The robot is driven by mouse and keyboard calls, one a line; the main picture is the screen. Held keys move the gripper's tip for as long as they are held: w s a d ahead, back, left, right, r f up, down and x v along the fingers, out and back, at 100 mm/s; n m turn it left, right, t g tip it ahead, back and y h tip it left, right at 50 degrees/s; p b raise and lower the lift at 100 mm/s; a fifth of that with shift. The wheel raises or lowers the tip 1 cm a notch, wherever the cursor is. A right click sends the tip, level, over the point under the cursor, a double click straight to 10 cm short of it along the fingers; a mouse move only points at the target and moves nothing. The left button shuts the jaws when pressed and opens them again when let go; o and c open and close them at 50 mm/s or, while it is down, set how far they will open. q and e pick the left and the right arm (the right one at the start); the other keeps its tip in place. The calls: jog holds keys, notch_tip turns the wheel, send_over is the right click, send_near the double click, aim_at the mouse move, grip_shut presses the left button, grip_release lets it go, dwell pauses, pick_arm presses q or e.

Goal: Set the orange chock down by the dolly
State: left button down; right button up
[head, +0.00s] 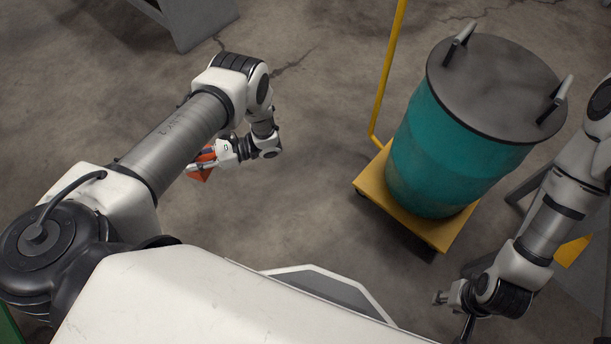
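The orange chock (202,174) is in my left gripper (208,158), left of the middle of the head view. The gripper appears shut on it, above the floor; my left forearm hides part of both. The yellow dolly (437,232) stands on the floor right of the middle, with an upright yellow handle (388,75) at its far left side. The chock is well left of the dolly, apart from it. My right gripper (452,313) is at the lower right, in front of the dolly, with its fingers spread and nothing between them.
A teal drum (455,150) with a dark lid and two grey lid handles stands on the dolly. A grey metal stand (192,22) is at the top left. Grey and yellow structure (572,250) is at the right edge. The concrete floor (310,170) left of the dolly is clear.

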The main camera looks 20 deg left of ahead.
pick_arm(q)
jog(key=w+d+f+m+t+y+b, duration=0.1)
jog(key=w+d+f+m+t+b, duration=0.2)
jog(key=w+f+m+t+b, duration=0.6)
jog(key=w+d+f+m+t+b, duration=0.35)
jog(key=w+f+t, duration=0.6)
jog(key=w, duration=0.65)
jog(key=w+d+f+m+t+h+b, duration=0.3)
jog(key=w+d+m+t+h+b, duration=0.15)
jog(key=d, duration=0.45)
jog(key=w+d+f+m+t+h+b, duration=0.3)
jog(key=w+d+m+t+h, duration=0.25)
jog(key=d, duration=0.35)
notch_tip(320, 180, down, 10)
jog(key=b, duration=0.7)
jog(key=shift+w+r, duration=0.1)
jog(key=shift+r, duration=0.15)
jog(key=shift+f, duration=0.2)
jog(key=shift+r, duration=0.2)
jog(key=shift+f, duration=0.25)
jog(key=c, duration=0.9)
grip_release()
jog(key=shift+r, duration=0.1)
jog(key=shift+c, duration=0.2)
pick_arm(e)
notch_tip(320, 180, down, 30)
jog(key=w, duration=0.1)
jog(key=shift+w, duration=0.15)
jog(key=shift+d+r, duration=0.1)
